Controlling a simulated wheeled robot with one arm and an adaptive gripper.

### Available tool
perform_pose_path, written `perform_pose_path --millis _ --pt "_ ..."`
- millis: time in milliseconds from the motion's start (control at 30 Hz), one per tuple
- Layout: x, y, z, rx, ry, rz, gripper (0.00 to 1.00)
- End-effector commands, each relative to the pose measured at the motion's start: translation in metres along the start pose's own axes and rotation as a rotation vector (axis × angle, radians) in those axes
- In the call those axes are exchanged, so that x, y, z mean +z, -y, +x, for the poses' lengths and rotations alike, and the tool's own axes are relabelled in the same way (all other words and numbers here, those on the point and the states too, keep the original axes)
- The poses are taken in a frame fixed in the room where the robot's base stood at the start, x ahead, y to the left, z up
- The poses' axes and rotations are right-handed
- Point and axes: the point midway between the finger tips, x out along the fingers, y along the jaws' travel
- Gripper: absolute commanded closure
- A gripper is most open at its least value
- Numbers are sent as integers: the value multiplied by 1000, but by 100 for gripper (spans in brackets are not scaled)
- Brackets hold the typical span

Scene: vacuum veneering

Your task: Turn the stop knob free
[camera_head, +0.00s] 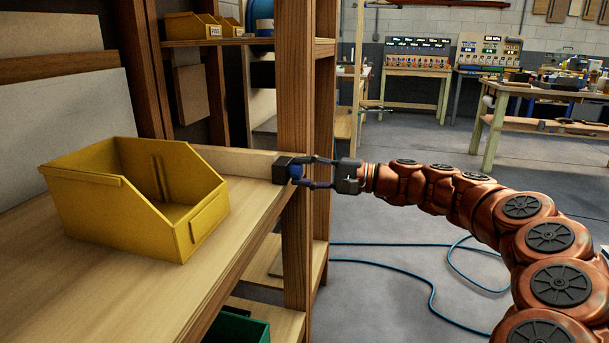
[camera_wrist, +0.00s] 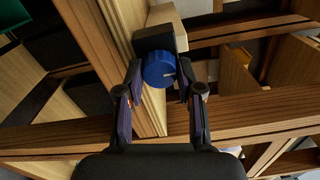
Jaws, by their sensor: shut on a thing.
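The stop knob is a round blue knob (camera_wrist: 158,70) on a black block (camera_wrist: 158,40) beside the wooden shelf. The knob also shows small in the head view (camera_head: 296,172), in front of the black block (camera_head: 283,169) at the shelf's right end. My gripper (camera_head: 303,173) reaches in from the right, and its two fingers lie on either side of the knob. In the wrist view my gripper (camera_wrist: 160,78) is shut on the knob. A short pale mark shows on the knob's face near the right finger.
A yellow open bin (camera_head: 90,205) stands on the wooden shelf (camera_head: 130,285) at left. An upright wooden post (camera_head: 294,80) stands right beside my gripper. A blue hose (camera_head: 400,278) lies on the floor. Workbenches (camera_head: 415,72) stand at the back; open floor lies between.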

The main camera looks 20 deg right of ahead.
Motion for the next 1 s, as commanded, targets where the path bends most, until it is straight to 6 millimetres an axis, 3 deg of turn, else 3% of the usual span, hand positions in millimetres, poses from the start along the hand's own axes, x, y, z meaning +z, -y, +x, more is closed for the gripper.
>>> perform_pose_path --millis 367,400,600,1000 --pt "0 0 0 2 1 -4 98" --pt "0 0 0 2 1 -4 60" --pt "0 0 0 1 0 -3 40" --pt "-1 0 -5 0 -2 -3 38"
